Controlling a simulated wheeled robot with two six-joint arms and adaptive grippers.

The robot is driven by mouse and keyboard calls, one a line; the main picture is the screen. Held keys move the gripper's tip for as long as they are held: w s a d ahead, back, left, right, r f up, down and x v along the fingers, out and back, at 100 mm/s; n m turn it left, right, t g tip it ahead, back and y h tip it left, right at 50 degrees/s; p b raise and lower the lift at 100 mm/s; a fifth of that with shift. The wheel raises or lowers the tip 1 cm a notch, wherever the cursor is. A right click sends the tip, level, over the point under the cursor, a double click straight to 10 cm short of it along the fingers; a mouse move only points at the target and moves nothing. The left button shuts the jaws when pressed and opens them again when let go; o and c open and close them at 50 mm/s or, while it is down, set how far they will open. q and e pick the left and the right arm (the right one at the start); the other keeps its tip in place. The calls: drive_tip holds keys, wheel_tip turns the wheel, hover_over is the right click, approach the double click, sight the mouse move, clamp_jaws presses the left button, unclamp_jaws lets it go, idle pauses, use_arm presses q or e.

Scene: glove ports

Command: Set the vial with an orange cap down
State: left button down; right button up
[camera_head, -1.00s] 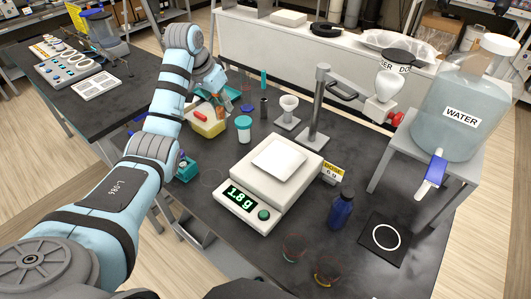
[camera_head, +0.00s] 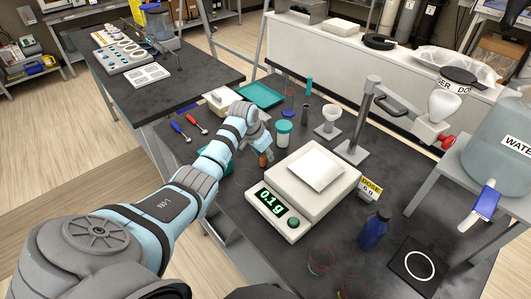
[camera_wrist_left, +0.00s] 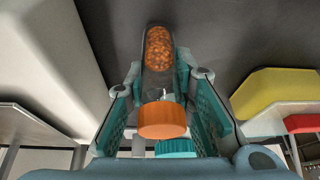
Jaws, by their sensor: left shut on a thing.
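The vial with an orange cap (camera_wrist_left: 162,120) is clear, with orange pieces inside, and it sits between the fingers of my left gripper (camera_wrist_left: 165,100) in the left wrist view. The gripper is shut on it. In the head view my left gripper (camera_head: 262,146) is low, just left of the scale, and a small part of the vial (camera_head: 263,160) shows below it. I cannot tell whether the vial touches the dark tabletop (camera_head: 235,180).
The white scale (camera_head: 300,190) reads 0.1 g, close right of my gripper. A teal-capped jar (camera_head: 283,133) stands just behind. A funnel stand (camera_head: 330,118), a blue bottle (camera_head: 374,230) and glass dishes (camera_head: 320,262) stand farther right. Screwdrivers (camera_head: 197,125) lie left.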

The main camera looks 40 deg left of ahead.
use_arm(q)
drive_tip(key=c, duration=1.4)
unclamp_jaws()
drive_tip(key=shift+s+r, duration=0.1)
drive_tip(key=shift+r, duration=0.25)
drive_tip(key=p+v, duration=0.2)
drive_tip(key=v, duration=0.9)
drive_tip(key=shift+r, duration=0.25)
drive_tip(key=shift+d, duration=0.1)
